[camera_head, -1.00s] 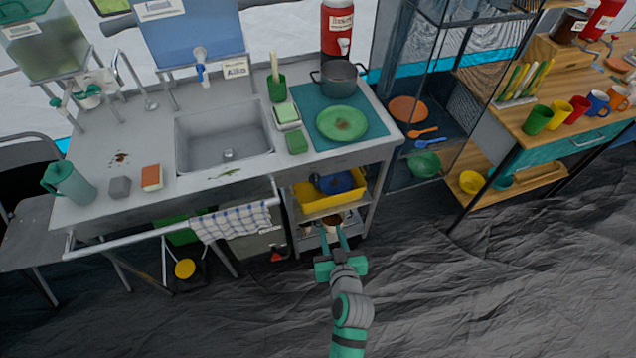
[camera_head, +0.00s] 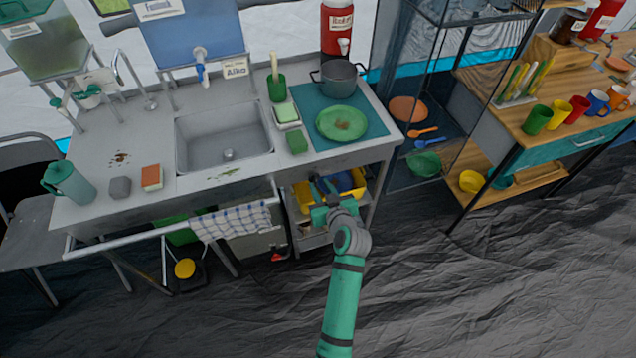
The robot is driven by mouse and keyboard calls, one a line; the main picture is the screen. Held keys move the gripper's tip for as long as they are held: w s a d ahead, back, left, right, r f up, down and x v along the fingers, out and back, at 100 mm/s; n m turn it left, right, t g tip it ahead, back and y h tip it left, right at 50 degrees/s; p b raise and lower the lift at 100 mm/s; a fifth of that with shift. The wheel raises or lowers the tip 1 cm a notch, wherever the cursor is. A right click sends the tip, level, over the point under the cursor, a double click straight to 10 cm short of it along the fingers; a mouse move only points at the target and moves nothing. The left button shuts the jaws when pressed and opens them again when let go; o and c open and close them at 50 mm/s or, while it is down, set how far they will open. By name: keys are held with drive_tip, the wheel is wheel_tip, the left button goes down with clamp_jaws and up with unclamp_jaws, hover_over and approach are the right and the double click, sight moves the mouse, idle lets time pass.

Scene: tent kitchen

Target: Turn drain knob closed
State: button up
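The sink basin (camera_head: 222,140) is set in the steel counter, with a round drain (camera_head: 228,154) in its floor. A small red part (camera_head: 278,256) shows low under the counter, beside the shelf unit; it may be the drain knob, but it is too small to tell its shape or setting. My gripper (camera_head: 322,180) is in front of the shelf below the counter, up and to the right of the red part and apart from it. Its two fingers are spread and point toward the yellow tub (camera_head: 304,200). Nothing shows between them.
A checked towel (camera_head: 232,222) hangs on the front rail (camera_head: 140,237). A green bin (camera_head: 180,232) and a yellow round thing (camera_head: 185,268) are under the counter. A green plate (camera_head: 342,123) and pot (camera_head: 338,78) stand above. The dark floor (camera_head: 450,290) at right is clear.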

sight(316, 180)
drive_tip(key=shift+x, duration=1.55)
clamp_jaws()
